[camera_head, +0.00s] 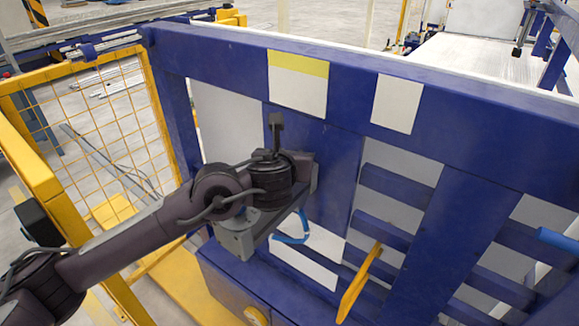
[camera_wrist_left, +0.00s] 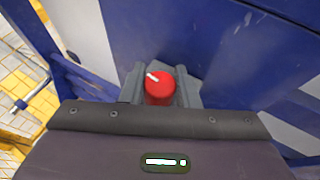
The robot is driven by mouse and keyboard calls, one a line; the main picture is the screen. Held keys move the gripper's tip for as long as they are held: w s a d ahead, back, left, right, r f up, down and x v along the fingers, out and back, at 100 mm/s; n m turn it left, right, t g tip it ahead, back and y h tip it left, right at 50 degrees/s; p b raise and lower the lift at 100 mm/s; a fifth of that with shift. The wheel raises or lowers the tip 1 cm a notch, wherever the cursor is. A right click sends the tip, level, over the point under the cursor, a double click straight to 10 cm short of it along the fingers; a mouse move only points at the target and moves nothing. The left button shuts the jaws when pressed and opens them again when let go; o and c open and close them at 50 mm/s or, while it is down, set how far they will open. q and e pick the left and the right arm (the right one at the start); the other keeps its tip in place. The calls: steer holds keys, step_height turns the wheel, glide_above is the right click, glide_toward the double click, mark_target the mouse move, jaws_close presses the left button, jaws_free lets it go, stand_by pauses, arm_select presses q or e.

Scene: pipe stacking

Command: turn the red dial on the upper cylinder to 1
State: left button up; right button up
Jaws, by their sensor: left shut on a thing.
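The red dial (camera_wrist_left: 160,90) shows in the left wrist view as a round knob. A short white mark on its top points to the upper left of that picture. My left gripper (camera_wrist_left: 161,76) has one grey finger on each side of the dial and is shut on it. In the head view my left wrist (camera_head: 270,180) stands in front of the blue frame and hides the dial and the fingertips. A grey block (camera_head: 238,242) shows just below the wrist; I cannot tell whether it is the cylinder. My right gripper is in neither view.
The blue frame (camera_head: 200,48) with light panels stands across the front. A yellow mesh fence (camera_head: 105,120) is at the left.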

arm_select(q)
steer(key=shift+n+y, duration=0.8)
steer(key=shift+y, duration=0.2)
steer(key=shift+n+y+b, duration=0.4)
steer(key=shift+n+y, duration=0.6)
steer(key=shift+y, duration=0.2)
steer(key=o, duration=1)
steer(key=v, duration=0.8)
steer(key=shift+b, duration=0.3)
